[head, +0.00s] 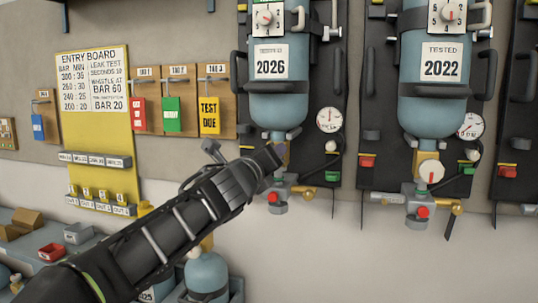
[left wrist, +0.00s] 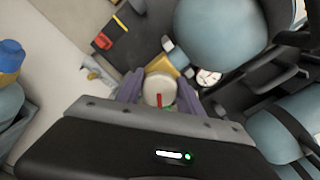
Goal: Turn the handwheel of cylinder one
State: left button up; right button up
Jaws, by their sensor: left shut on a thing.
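The blue cylinder labelled 2026 (head: 280,98) hangs upside down on a dark backplate in the head view. My left gripper (head: 268,162) reaches up from the lower left to its valve. In the left wrist view the pale round handwheel (left wrist: 158,88) with a red mark sits between the two fingers of my left gripper (left wrist: 159,96), which are shut on it. The red mark points down in that picture. In the head view the gripper hides this handwheel. My right gripper is not in view.
A second blue cylinder labelled 2022 (head: 436,92) hangs to the right, its pale handwheel (head: 431,173) showing. A white gauge (head: 329,119) and hoses are close beside my gripper. A yellow entry board (head: 92,125) and hanging tags are left. More cylinders (head: 207,272) stand low.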

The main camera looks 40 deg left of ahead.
pick_arm(q)
jog(key=m+p, duration=0.1)
jog(key=m, duration=0.4)
jog(key=shift+d, duration=0.15)
jog(key=m+p, duration=0.1)
jog(key=m, duration=0.4)
jog(key=shift+w, duration=0.1)
jog(key=shift+d, duration=0.1)
jog(key=o, duration=1.4)
